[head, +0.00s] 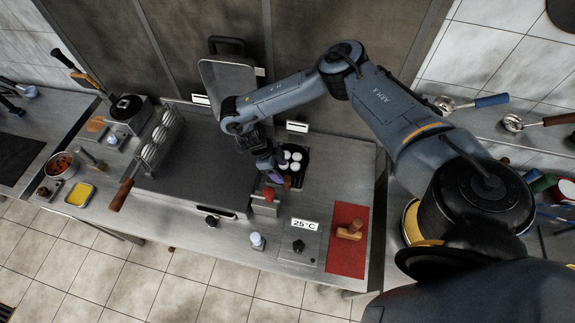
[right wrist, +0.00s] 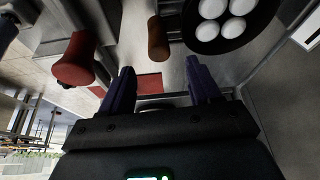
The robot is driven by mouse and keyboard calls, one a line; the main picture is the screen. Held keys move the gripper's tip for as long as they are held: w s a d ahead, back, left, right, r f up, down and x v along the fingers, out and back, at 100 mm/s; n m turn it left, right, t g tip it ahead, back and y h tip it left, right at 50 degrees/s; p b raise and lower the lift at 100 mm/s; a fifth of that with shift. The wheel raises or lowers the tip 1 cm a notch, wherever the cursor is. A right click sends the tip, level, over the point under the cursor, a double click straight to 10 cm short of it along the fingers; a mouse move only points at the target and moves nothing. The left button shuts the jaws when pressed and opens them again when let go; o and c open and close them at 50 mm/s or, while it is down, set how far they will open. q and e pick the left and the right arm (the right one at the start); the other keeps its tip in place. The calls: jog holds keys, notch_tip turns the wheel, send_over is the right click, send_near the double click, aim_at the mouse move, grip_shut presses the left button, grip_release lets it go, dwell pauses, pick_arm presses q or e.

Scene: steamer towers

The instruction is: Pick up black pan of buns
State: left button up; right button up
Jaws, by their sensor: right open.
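The black pan of buns (head: 303,158) is on the counter right of the large flat cooking surface, with several round white buns (head: 291,160) in it. Its dark rim also shows at the top of the right wrist view (right wrist: 222,46). My right gripper (head: 272,172) is at the left side of the pan and partly hides it. In the right wrist view its two purple fingers (right wrist: 160,88) are apart with nothing between them. A brown cylinder (right wrist: 158,38), possibly the pan's handle, is just beyond the fingertips, left of the pan. My left gripper is not seen.
A red rounded object (right wrist: 74,60) is left of the fingers in the right wrist view. A red mat (head: 346,262) with a wooden tool is at front right.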

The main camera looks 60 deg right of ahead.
aim_at(287, 178)
jog(key=shift+p+x, duration=0.6)
jog(key=shift+x, duration=2.75)
grip_shut()
jog(key=shift+r, duration=0.1)
